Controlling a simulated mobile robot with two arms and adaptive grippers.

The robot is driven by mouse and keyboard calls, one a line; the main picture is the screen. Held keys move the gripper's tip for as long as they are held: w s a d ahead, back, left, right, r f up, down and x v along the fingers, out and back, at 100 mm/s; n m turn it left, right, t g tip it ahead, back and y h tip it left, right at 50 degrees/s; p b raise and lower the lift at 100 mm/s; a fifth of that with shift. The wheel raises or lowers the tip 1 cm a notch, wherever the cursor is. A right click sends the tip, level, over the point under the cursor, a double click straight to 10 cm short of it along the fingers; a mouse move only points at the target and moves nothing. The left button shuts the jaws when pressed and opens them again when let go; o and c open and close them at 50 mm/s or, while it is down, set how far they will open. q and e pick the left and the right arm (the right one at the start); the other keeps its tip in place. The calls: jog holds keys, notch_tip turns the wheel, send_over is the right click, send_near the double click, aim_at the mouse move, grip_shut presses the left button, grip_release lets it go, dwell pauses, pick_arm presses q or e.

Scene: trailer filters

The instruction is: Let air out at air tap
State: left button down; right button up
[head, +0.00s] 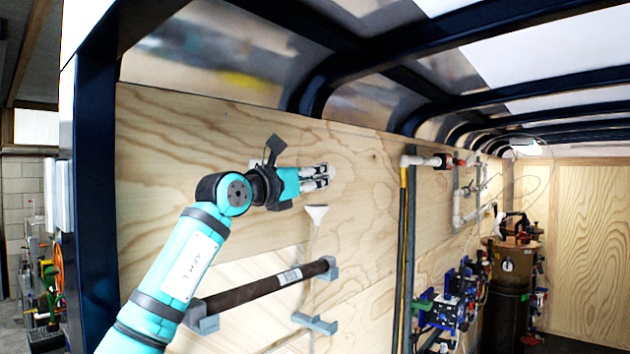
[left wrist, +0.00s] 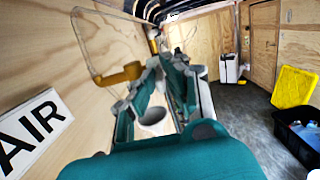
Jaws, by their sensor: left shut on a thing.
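My left gripper (head: 325,176) reaches to the plywood side wall in the head view, and its fingers are shut at a small pale part there. In the left wrist view the teal fingers (left wrist: 156,78) close together beside a brass-coloured fitting (left wrist: 122,73) on the wall, which looks like the air tap. The fingertips hide much of what they grip. A white sign reading AIR (left wrist: 35,130) is on the wall at the left of that view. A grey-white round piece (left wrist: 153,117) shows between the fingers. My right gripper is not in view.
A white flared pipe end (head: 316,212) is just below the gripper. A dark tube (head: 262,287) lies on wall brackets lower down. A black-and-yellow vertical pipe (head: 403,250) and blue valves (head: 455,300) are farther right. A black crate (left wrist: 297,130) stands on the floor.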

pick_arm(q)
jog(key=c, duration=1.4)
grip_release()
jog(key=shift+w, duration=0.15)
notch_tip(320, 180, up, 9)
jog(key=shift+d+f, duration=0.1)
jog(key=shift+f, duration=0.05)
jog(key=shift+r, duration=0.55)
